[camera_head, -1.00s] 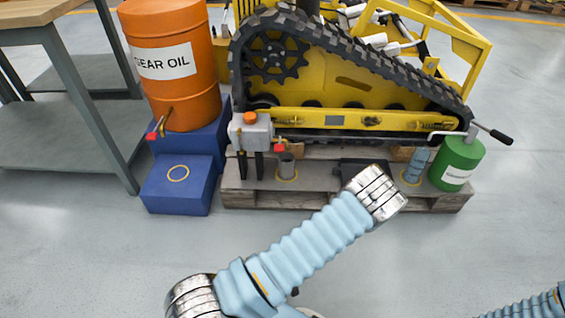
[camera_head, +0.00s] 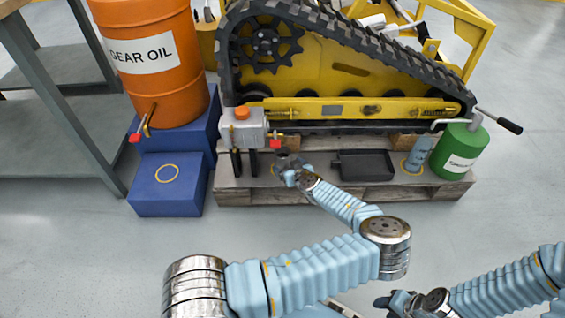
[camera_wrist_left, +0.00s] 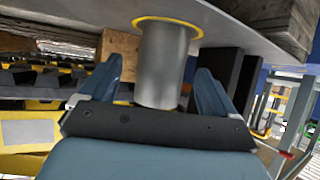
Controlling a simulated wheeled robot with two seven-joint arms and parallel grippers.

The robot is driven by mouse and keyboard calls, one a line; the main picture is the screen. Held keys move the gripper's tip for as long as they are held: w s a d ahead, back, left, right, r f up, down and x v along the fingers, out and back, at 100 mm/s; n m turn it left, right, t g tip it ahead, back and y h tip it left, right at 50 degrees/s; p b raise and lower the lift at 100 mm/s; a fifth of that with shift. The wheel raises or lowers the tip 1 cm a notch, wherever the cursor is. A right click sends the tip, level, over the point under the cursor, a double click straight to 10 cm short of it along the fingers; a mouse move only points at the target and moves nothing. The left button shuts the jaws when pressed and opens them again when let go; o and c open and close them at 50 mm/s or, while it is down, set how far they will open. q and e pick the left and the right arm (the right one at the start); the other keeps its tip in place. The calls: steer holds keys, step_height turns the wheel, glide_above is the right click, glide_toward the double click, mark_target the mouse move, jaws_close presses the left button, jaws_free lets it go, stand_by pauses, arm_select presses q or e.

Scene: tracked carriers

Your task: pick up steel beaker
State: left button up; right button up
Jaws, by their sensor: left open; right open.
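The steel beaker (camera_wrist_left: 164,65) is a plain grey cylinder, seen upside down in the left wrist view on the yellow-ringed spot of the pallet deck. My left gripper (camera_wrist_left: 158,72) is open, with one blue finger on each side of the beaker and visible gaps to it. In the head view my left gripper (camera_head: 287,164) reaches over the pallet (camera_head: 240,190) and largely hides the beaker. My right gripper (camera_head: 392,302) is open and empty over the floor at the lower right.
A grey unit with an orange cap (camera_head: 244,128) stands left of the beaker spot. A black tray (camera_head: 365,165), a blue cylinder (camera_head: 418,155) and a green can (camera_head: 459,150) are to the right. The yellow tracked carrier (camera_head: 330,75) rises behind. Blue steps (camera_head: 165,195) stand left.

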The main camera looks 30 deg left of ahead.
mark_target(286, 164)
arm_select(q)
steer(key=x, duration=0.5)
steer(key=shift+a+f, duration=0.1)
steer(key=shift+a, duration=0.2)
steer(key=shift+c, duration=0.2)
steer(key=c, duration=1.2)
steer(key=shift+c, duration=0.5)
steer(key=shift+r, duration=0.25)
